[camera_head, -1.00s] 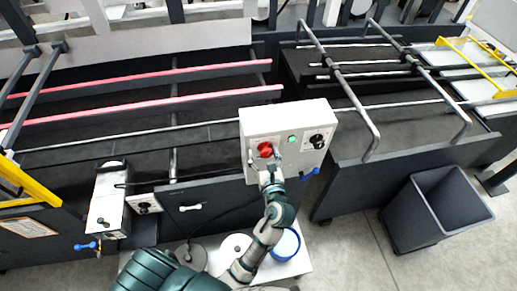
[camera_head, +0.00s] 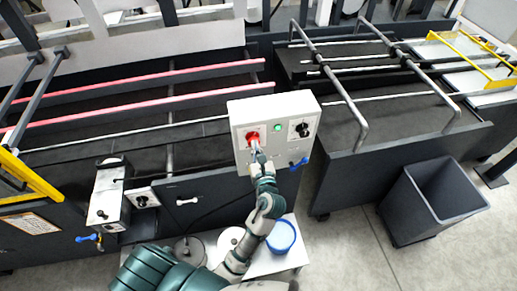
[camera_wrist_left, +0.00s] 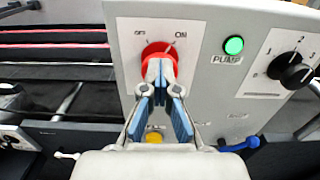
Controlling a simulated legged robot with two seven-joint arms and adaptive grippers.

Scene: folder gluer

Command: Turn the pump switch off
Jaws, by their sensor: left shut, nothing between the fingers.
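The pump switch is a red round knob (camera_wrist_left: 158,62) on a white plate marked OFF at left and ON at right; it also shows in the head view (camera_head: 252,136). It sits on the front of a light grey control box (camera_head: 275,112). A green lamp (camera_wrist_left: 234,45) labelled PUMP is lit to its right. My left gripper (camera_wrist_left: 160,80) is shut and empty, with its fingertips at the lower front of the knob, hiding part of it; I cannot tell whether they touch. In the head view my left gripper (camera_head: 256,152) reaches up from below. My right gripper is not seen.
A black selector knob (camera_wrist_left: 289,70) with numbered positions is right of the lamp. A yellow button (camera_wrist_left: 154,137) is below the red knob. A blue-handled valve (camera_head: 299,163) is at the box's lower right. A dark bin (camera_head: 430,200) stands on the floor at right.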

